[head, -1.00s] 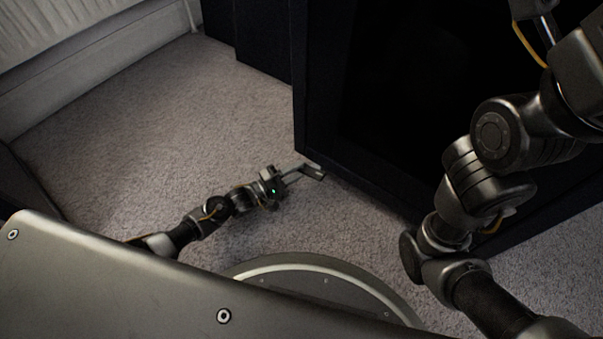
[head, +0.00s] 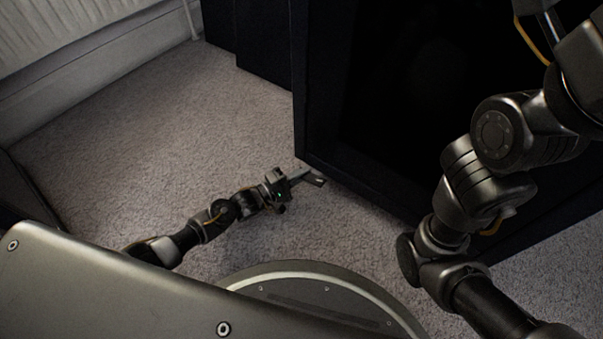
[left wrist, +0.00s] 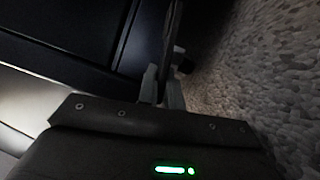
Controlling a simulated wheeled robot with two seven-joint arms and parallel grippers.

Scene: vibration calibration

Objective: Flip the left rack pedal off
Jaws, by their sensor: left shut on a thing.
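My left gripper (head: 308,179) is low over the carpet at the near bottom corner of the black rack (head: 325,172). In the left wrist view its fingers (left wrist: 163,88) are shut on a thin dark bar (left wrist: 173,35), which looks like the left rack pedal. The bar runs from between the fingers to the top edge of that view. In the head view the pedal is too small and dark to tell apart from the fingertips. I cannot tell the pedal's on or off position. My right gripper is not in view; only my right arm shows on the right.
Grey carpet (head: 130,130) is open to the left of the rack. A second dark cabinet (head: 262,40) stands behind it. A pale radiator (head: 60,30) and skirting board line the wall at upper left. My round base sits close in front of the rack.

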